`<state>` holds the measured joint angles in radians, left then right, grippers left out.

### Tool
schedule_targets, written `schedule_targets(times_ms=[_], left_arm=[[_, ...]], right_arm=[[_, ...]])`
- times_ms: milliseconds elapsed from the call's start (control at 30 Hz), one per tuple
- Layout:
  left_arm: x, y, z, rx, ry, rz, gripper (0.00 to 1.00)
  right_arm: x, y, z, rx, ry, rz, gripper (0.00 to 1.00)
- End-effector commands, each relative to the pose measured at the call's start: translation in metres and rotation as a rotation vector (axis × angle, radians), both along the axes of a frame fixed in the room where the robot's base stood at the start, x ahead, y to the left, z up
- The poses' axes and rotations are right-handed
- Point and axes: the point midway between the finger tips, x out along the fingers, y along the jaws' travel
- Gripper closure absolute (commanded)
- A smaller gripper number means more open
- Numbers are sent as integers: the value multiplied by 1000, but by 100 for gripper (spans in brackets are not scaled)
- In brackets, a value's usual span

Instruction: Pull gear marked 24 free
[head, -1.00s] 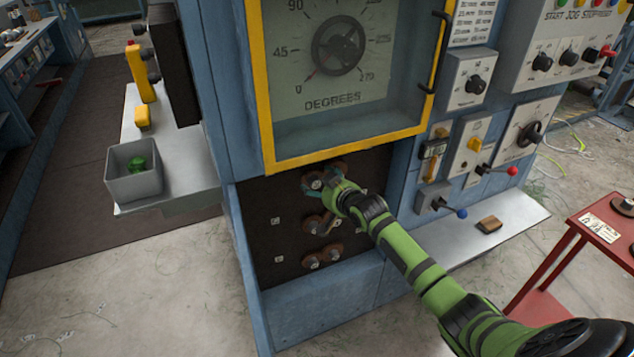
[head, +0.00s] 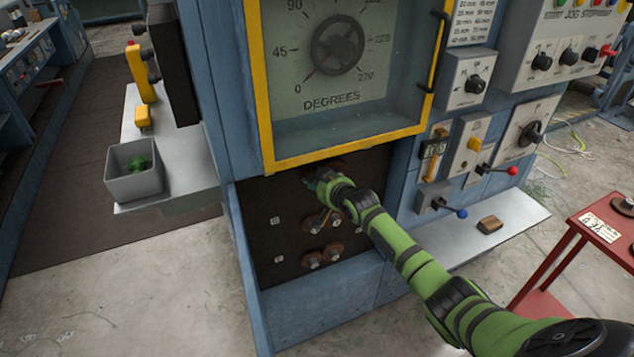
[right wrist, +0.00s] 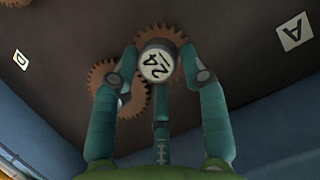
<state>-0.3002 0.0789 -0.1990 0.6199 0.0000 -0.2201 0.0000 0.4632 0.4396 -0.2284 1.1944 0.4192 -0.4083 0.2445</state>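The gear marked 24 (right wrist: 158,36) is a brown toothed wheel on the dark panel, with a pale round hub bearing the black number. In the right wrist view my right gripper (right wrist: 160,60) has its teal fingers on both sides of that hub and one below it. The side fingers look spread, with narrow gaps beside the hub. In the head view my right gripper (head: 322,184) is at the upper gears and mostly hides them. My left gripper is not in view.
A second brown gear (right wrist: 104,76) sits close beside, partly behind the left finger. Lower gears (head: 322,256) are on the same panel (head: 268,245). The yellow-framed dial window (head: 345,150) is just above. A grey bin (head: 133,180) with something green inside stands on the left shelf.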

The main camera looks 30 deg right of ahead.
Motion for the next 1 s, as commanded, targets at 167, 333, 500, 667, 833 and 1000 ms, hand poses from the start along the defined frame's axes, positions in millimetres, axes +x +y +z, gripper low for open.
schedule_targets(times_ms=[167,333,500,667,833,1000], left_arm=[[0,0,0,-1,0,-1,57],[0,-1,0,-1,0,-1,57],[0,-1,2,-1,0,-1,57],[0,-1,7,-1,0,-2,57],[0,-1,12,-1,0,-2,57],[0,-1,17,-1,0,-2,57]], right_arm=[[-2,4,-7,4,14,5,64],[-2,6,-8,6,18,6,92],[-4,7,-10,6,22,8,92],[-9,8,-10,8,25,9,92],[-13,8,-11,9,25,9,92],[-18,8,-11,8,26,8,92]])
